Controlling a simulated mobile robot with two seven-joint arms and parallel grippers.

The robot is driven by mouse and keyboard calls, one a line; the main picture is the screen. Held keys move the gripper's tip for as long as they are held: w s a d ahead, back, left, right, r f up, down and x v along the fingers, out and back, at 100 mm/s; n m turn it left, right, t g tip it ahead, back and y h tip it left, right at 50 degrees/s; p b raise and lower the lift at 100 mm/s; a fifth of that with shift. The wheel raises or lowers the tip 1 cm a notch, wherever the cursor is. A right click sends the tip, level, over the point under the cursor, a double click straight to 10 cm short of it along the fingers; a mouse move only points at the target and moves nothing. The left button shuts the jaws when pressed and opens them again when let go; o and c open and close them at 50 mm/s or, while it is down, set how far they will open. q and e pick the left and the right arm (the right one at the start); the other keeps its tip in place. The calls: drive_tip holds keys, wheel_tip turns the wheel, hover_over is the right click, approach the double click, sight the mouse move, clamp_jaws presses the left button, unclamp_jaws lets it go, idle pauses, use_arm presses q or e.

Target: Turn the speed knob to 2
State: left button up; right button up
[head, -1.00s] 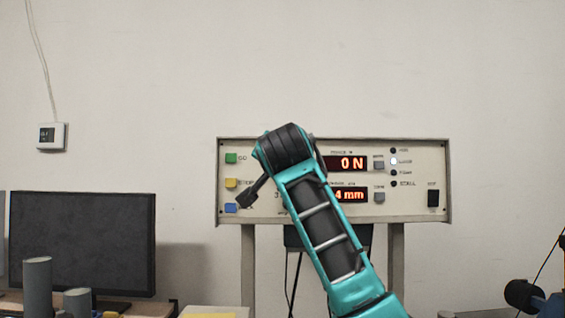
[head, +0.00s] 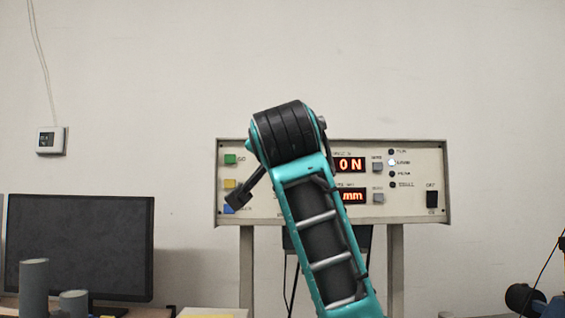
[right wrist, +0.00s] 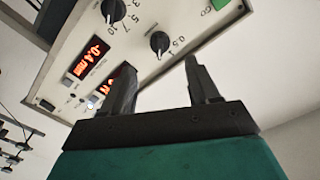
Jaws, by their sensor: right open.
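The control panel (head: 330,215) is on two posts in the head view. My right arm stands in front of it and hides its middle, including the knobs. In the right wrist view the panel shows tilted, with two black knobs. One knob (right wrist: 159,42) has the marks 0.5 and 1 beside it; the other knob (right wrist: 110,9) has 3, 5, 7 and 10 and is cut by the top edge.
The panel has red displays (head: 349,164), a green button (head: 230,159), yellow and blue buttons and a black switch (head: 432,199). A dark monitor (head: 80,245) and grey cylinders (head: 34,285) stand at the left. A wall thermostat (head: 51,140) hangs above.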

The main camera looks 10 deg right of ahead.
drive_tip(key=s, duration=0.2)
drive_tip(key=s+a, duration=0.1)
drive_tip(key=s, duration=0.1)
drive_tip(key=shift+s+b, duration=0.3)
drive_tip(key=shift+s, duration=0.1)
